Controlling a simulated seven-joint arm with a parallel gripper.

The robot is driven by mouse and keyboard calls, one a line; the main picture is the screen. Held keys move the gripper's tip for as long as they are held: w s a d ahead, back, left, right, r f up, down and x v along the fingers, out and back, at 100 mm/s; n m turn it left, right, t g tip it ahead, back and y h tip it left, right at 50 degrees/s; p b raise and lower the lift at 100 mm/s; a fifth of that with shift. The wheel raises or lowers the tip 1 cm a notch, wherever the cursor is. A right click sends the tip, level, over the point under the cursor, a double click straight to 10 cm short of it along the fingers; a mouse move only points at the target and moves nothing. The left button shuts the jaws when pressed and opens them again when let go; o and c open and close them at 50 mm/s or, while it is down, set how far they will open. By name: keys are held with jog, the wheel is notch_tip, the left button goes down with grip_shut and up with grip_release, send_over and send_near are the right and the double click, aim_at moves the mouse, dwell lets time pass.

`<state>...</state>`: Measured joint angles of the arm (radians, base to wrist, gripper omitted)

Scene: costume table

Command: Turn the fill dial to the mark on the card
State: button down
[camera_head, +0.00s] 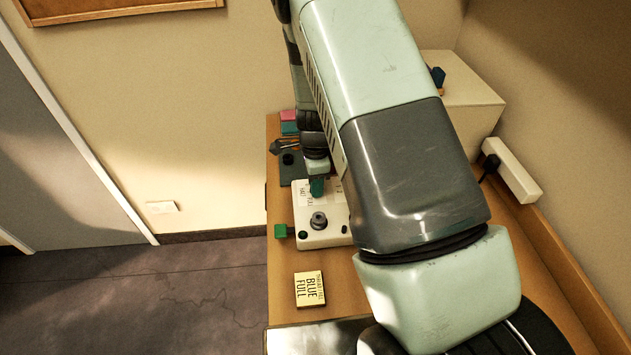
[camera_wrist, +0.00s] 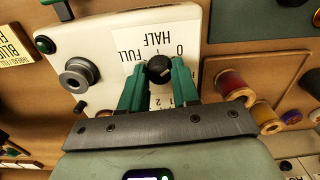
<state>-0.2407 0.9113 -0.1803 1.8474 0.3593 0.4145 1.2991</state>
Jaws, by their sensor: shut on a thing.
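The card (camera_head: 310,289) is yellow, reads "BLUE FULL" and lies flat on the table in front of the machine. Part of it shows at the left edge of the wrist view (camera_wrist: 14,46). The white machine (camera_head: 335,236) carries the fill dial (camera_wrist: 160,67), a small black knob with a pale line. Upside-down labels "0", "HALF" and "FULL" sit around the dial in the wrist view. My gripper (camera_wrist: 160,82) has its green fingers shut on the dial, one on each side. The head view shows my gripper (camera_head: 317,186) over the machine; the dial is hidden there.
A grey round knob (camera_wrist: 78,76) and a green button (camera_wrist: 45,44) are on the same machine face. A pale box (camera_head: 470,110) stands behind my arm. Bare table surrounds the card.

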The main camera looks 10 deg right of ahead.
jog(key=n, duration=0.5)
jog(key=shift+n, duration=0.4)
jog(key=n, duration=1.1)
jog(key=shift+n, duration=0.4)
jog(key=n, duration=0.5)
jog(key=shift+n, duration=0.4)
jog(key=c, duration=0.8)
grip_release()
notch_tip(320, 180, up, 11)
jog(key=shift+f, duration=0.1)
